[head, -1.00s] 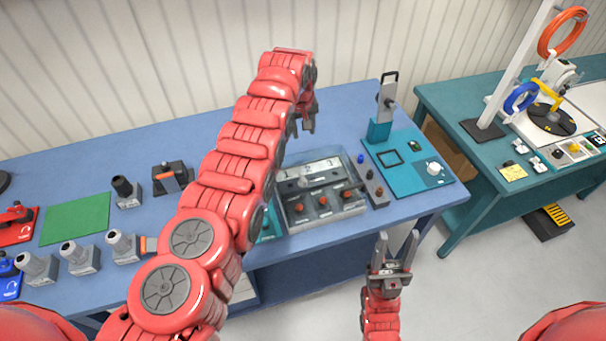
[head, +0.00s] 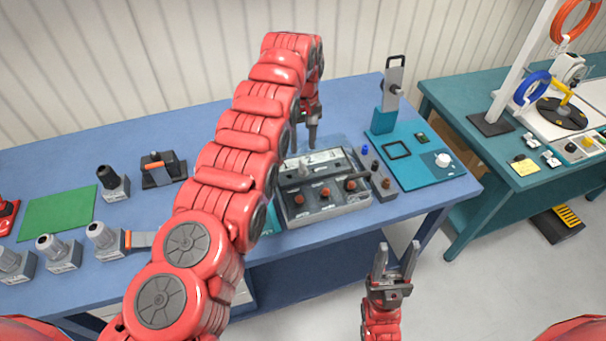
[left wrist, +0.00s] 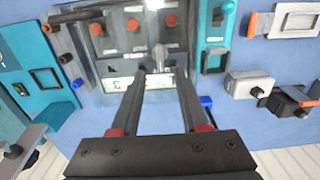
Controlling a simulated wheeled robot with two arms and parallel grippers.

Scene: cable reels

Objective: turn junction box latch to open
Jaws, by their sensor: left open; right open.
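The junction box (head: 322,208) is a grey box with several orange knobs and a clear cover, on the blue table. It shows upside down in the left wrist view (left wrist: 118,42). A grey lever-like part (left wrist: 158,56), which looks like the latch, stands at the box's back edge. My left gripper (head: 303,142) is open and empty, pointing down just behind and above the box. In the left wrist view its fingertips (left wrist: 161,78) lie on either side of the line to the grey part, apparently not touching it. My right gripper (head: 398,262) is open and empty in front of the table.
A small button strip (head: 376,172) stands right of the box, beside a teal panel (head: 425,172) with an upright post. Grey connectors (head: 62,255) and a green mat (head: 58,212) lie at left. A second table (head: 470,190) stands at right.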

